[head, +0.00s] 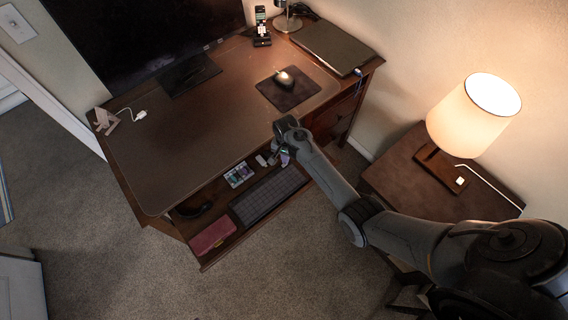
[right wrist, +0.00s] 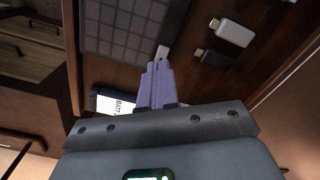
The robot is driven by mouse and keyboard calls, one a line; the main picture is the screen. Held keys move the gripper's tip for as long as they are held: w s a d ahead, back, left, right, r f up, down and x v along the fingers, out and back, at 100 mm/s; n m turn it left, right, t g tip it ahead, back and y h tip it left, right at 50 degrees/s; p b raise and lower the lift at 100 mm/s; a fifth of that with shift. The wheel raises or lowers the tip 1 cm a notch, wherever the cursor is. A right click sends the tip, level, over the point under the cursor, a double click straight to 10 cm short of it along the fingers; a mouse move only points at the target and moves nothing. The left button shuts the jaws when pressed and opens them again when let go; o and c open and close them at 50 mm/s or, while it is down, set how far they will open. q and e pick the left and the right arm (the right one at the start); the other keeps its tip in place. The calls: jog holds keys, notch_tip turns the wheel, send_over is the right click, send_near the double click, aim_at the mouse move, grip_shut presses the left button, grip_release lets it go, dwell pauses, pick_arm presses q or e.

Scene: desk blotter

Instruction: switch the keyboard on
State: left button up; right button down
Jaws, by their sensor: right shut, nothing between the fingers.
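The dark keyboard (head: 268,195) lies in the pulled-out desk drawer (head: 225,249) in the head view. In the right wrist view the keyboard (right wrist: 115,27) fills the upper left, with its grid of keys showing. My right gripper (head: 284,157) is over the drawer's right end, by the keyboard's far corner. In the right wrist view its purple fingers (right wrist: 158,68) are shut and empty, with the tips close to a small pale piece (right wrist: 162,52) at the keyboard's edge. I cannot tell whether they touch. My left gripper is not in view.
A box marked "BATT" (right wrist: 118,104) is partly hidden by my gripper. A red case (head: 212,236) lies at the drawer's left. The desktop (head: 200,135) overhangs the drawer's back.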

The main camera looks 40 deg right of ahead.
jog(key=shift+f, duration=0.2)
dwell(0.6)
jog(key=shift+f+b, duration=0.4)
jog(key=shift+f, duration=0.1)
jog(key=shift+f, duration=0.3)
jog(key=shift+r, duration=0.1)
jog(key=shift+s+r+p, duration=0.1)
jog(key=shift+r+p, duration=0.65)
jog(key=shift+p, duration=0.05)
notch_tip(320, 180, up, 6)
jog(key=p, duration=0.6)
jog(key=shift+f, duration=0.25)
